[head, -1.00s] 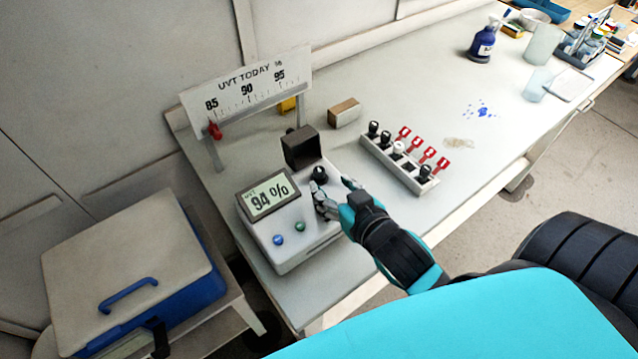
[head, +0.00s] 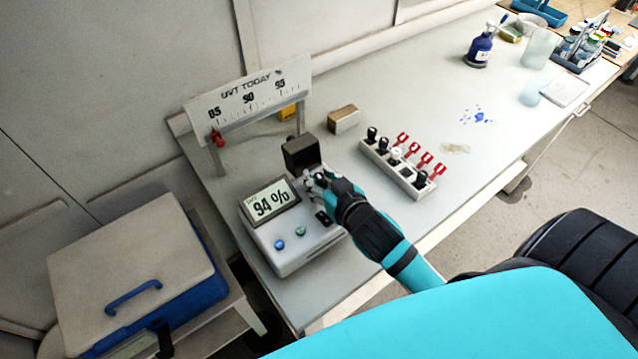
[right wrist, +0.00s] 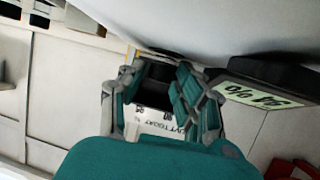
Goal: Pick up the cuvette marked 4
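The white meter (head: 285,260) reads 94 % on its display (head: 270,200). My right gripper (head: 313,179) is over its top, next to the dark hood (head: 300,152). In the right wrist view the fingers (right wrist: 158,85) are apart, with a dark round shape (right wrist: 165,52) near their tips; I cannot tell if they touch it. The hand hides the black cap that stood there. A pale rack (head: 388,173) holds several black-capped cuvettes (head: 383,146) and a white-capped one (head: 396,153). No number 4 is readable. My left gripper is not in view.
A UVT TODAY scale board (head: 250,98) with a red pointer (head: 218,138) stands behind the meter. Red tags (head: 424,158) line the rack's far side. A small box (head: 344,119) lies behind. A blue bottle (head: 480,50) stands farther back. The middle bench is mostly clear.

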